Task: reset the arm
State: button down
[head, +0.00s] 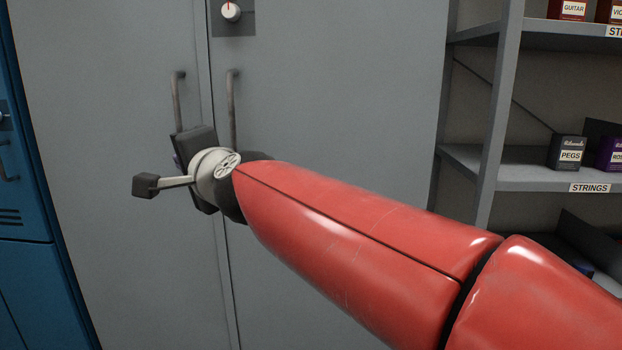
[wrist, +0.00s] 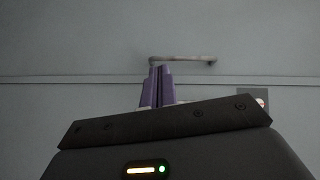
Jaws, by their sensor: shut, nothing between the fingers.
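My arm reaches from the lower right of the head view to a grey two-door cabinet (head: 330,90). My gripper (wrist: 160,70) shows in the wrist view as two purple fingers, closed together with nothing between them. The fingertips lie just below one end of a bar handle in the picture; I cannot tell whether they touch it. The left door handle (head: 178,100) and right door handle (head: 232,108) rise just beyond my wrist. The left handle also shows in the wrist view (wrist: 185,58).
A round knob (head: 231,11) sits on the cabinet's right door. Open grey shelves (head: 520,178) with small labelled boxes stand to the right. A blue locker (head: 25,200) stands at the left edge. The cabinet doors are close in front of my gripper.

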jog(key=s+d+f+n+g+h, duration=0.2)
jog(key=s+d+f+h, duration=0.2)
jog(key=d+f, duration=0.5)
jog(key=s+d+f+n+g+h, duration=0.2)
jog(key=s+d+f, duration=0.6)
jog(key=d, duration=0.9)
jog(key=s+d+f+n+g+h, duration=0.2)
jog(key=s+d+f+h, duration=0.4)
jog(key=d+f, duration=0.6)
jog(key=shift+s+d+n, duration=0.4)
jog(key=shift+s+d, duration=0.1)
jog(key=shift+d, duration=0.05)
jog(key=shift+f, duration=0.1)
